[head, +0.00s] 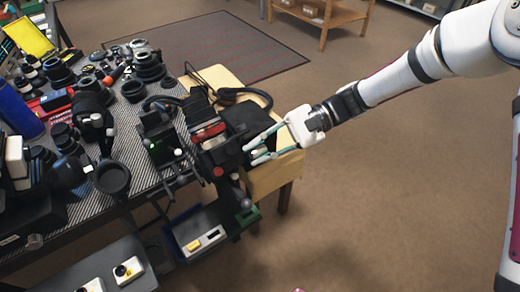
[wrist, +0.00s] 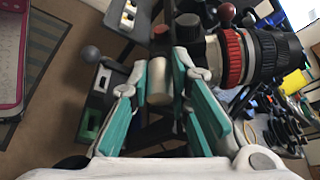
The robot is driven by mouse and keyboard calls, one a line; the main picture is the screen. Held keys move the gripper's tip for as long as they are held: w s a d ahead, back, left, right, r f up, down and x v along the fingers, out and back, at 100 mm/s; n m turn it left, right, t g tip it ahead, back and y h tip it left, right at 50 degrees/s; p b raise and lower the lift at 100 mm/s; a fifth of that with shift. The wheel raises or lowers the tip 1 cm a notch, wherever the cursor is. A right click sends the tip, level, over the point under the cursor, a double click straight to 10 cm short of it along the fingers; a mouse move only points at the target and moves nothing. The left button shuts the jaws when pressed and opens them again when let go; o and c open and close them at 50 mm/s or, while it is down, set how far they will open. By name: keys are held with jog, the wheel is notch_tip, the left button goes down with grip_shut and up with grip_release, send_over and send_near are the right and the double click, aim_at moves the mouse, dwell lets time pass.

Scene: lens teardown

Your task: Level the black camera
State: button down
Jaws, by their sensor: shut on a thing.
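The black camera, with a long black lens (head: 199,104) and a red band (head: 208,132), is mounted at the table's right end. In the wrist view its black lens (wrist: 284,55) and red ring (wrist: 232,57) lie at the upper right. My gripper (head: 256,149) is at the camera's right side. In the wrist view my gripper (wrist: 160,82) has its teal pads on either side of a pale cylinder (wrist: 158,84), shut on it. The camera's exact tilt is unclear.
The striped table (head: 150,190) to the left is crowded with lenses and camera parts. A light wooden stand (head: 279,172) is just under my gripper. Trays with small devices (head: 203,238) stand low in front. The brown floor (head: 390,200) at right is clear.

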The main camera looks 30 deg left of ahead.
aim_at(244, 133)
jog(key=shift+w+a+r+m+g+h+p, duration=0.2)
jog(key=shift+w+a+m+h+p, duration=0.15)
jog(key=shift+a+m+h, duration=0.35)
jog(key=shift+w+a+r+m+g+h+p, duration=0.1)
jog(key=shift+w+a+r+m+h+p, duration=0.1)
jog(key=shift+a+m+h+p, duration=0.5)
jog(key=shift+w+a+r+m+g+h+p, duration=0.1)
jog(key=shift+w+a+r+m+h, duration=0.25)
jog(key=shift+m, duration=0.55)
jog(key=shift+w+a+f+y, duration=0.1)
jog(key=shift+w+a+y, duration=0.15)
jog(key=shift+a, duration=0.7)
jog(key=shift+w+a, duration=0.1)
jog(key=shift+a, duration=0.1)
jog(key=c, duration=1.5)
grip_release()
